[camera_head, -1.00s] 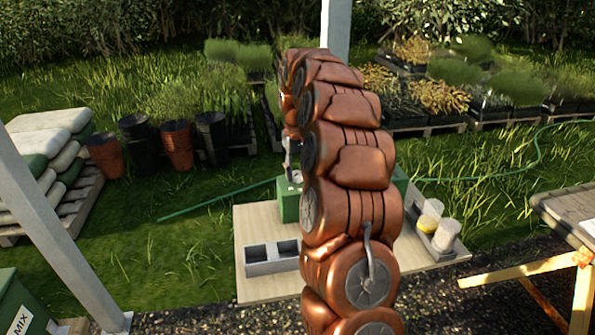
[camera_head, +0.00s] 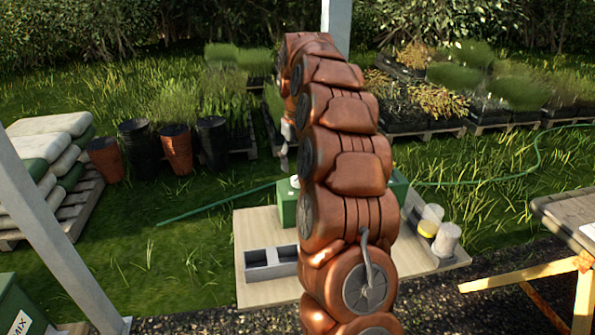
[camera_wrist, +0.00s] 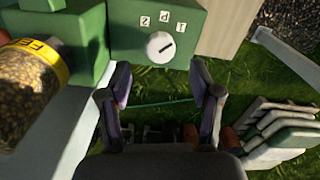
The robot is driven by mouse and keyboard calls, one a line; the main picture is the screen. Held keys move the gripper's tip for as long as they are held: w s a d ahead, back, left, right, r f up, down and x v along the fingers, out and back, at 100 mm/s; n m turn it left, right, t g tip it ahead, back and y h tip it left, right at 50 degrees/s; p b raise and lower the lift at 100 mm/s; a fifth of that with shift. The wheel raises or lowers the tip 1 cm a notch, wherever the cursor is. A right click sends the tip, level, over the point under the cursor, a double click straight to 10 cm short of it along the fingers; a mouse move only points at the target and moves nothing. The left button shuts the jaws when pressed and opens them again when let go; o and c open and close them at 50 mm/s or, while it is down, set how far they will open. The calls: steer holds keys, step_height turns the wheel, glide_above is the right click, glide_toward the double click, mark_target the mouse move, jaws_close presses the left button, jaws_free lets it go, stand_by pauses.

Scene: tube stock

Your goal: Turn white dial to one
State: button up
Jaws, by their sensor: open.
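The white dial (camera_wrist: 160,46) sits on a green box (camera_wrist: 192,44) in the wrist view. A dark line across the dial slants up to the right. Small white plates with characters arc around it; the left one looks like a 2, the right one (camera_wrist: 181,27) like a 1. My gripper (camera_wrist: 160,78) is open and empty, its two fingers apart and short of the dial in the picture. In the head view, my gripper (camera_head: 284,160) is above the green box (camera_head: 287,205), partly hidden by my arm. The dial shows there only as a small pale spot (camera_head: 294,181).
A grey two-cell block (camera_head: 270,266) stands on the pale board (camera_head: 257,292) left of my arm. Two jars stand in a tray at the right, one with a yellow band (camera_head: 428,228). In the wrist view, a seed-filled jar (camera_wrist: 28,85) is close at left.

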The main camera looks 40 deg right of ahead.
mark_target(296, 179)
step_height(296, 179, up, 7)
stand_by(0.6)
steer(key=shift+a+r, duration=0.1)
stand_by(0.4)
steer(key=s+a+r+n+p, duration=0.1)
steer(key=s+a+n+p, duration=0.15)
steer(key=s+a, duration=1.3)
steer(key=s+a+f, duration=0.3)
steer(key=s, duration=0.4)
steer(key=s+a+f+g+p, duration=0.1)
steer(key=s+a+f, duration=0.2)
steer(key=s, duration=0.5)
steer(key=s+a+f+p, duration=0.1)
steer(key=s+a+f, duration=0.1)
steer(key=s, duration=0.5)
steer(key=shift+s+a+f+g, duration=0.3)
steer(key=shift+a+f+g, duration=0.1)
steer(key=shift+a, duration=0.05)
